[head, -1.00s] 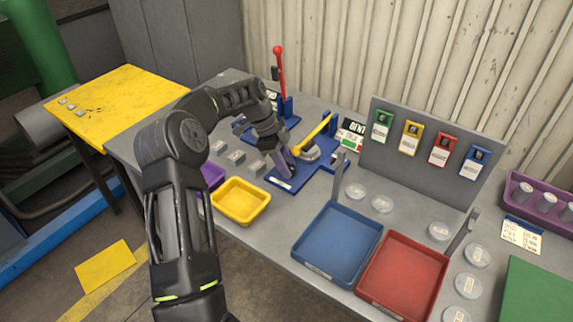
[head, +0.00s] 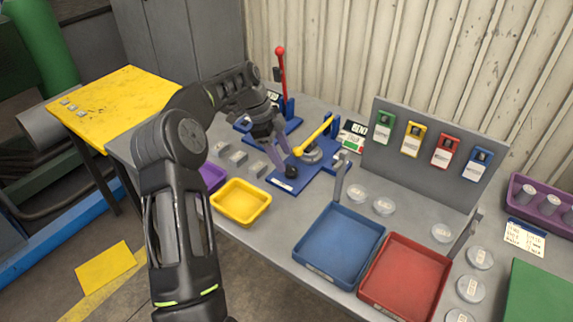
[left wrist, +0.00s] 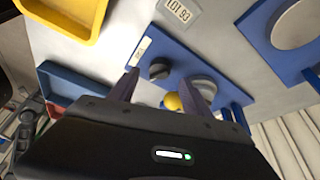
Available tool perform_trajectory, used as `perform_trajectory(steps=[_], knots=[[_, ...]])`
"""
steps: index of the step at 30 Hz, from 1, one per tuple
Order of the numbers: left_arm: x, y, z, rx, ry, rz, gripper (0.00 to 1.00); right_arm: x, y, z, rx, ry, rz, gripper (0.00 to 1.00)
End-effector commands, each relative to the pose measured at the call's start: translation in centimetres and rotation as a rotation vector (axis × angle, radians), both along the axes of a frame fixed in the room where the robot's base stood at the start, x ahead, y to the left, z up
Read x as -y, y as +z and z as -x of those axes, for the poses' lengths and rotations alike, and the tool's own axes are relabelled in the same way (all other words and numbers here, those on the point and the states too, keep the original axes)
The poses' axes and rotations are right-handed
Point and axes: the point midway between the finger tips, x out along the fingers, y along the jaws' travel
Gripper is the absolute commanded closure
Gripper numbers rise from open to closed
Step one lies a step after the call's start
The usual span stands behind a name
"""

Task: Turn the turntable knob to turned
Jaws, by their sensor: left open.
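The black turntable knob (head: 291,171) stands on the blue base plate (head: 284,184) near its front corner. It also shows in the left wrist view (left wrist: 159,68), beyond and between the fingertips. A round grey turntable (head: 313,154) with a yellow bar (head: 318,133) above it sits behind the knob. In the wrist view the grey disc (left wrist: 203,83) is partly hidden by a finger. My left gripper (head: 277,152) is open, its purple fingers just behind and left of the knob. They look apart from it. My right gripper is out of view.
A yellow bin (head: 240,216) and small grey blocks (head: 238,158) lie left of the plate. A red-handled lever (head: 281,65) stands behind. Blue (head: 376,255) and red (head: 440,268) trays lie to the right, with a grey tag board (head: 486,137) behind.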

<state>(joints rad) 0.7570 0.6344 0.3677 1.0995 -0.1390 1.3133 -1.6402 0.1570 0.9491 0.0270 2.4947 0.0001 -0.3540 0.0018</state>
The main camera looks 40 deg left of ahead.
Motion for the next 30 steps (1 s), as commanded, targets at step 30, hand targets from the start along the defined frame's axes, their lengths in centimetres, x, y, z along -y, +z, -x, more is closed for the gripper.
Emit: perform_trajectory(steps=[30], knots=[[2.9, 7.9, -0.7, 0.016, -0.09, -0.038, 0.43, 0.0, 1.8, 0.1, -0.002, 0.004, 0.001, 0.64]])
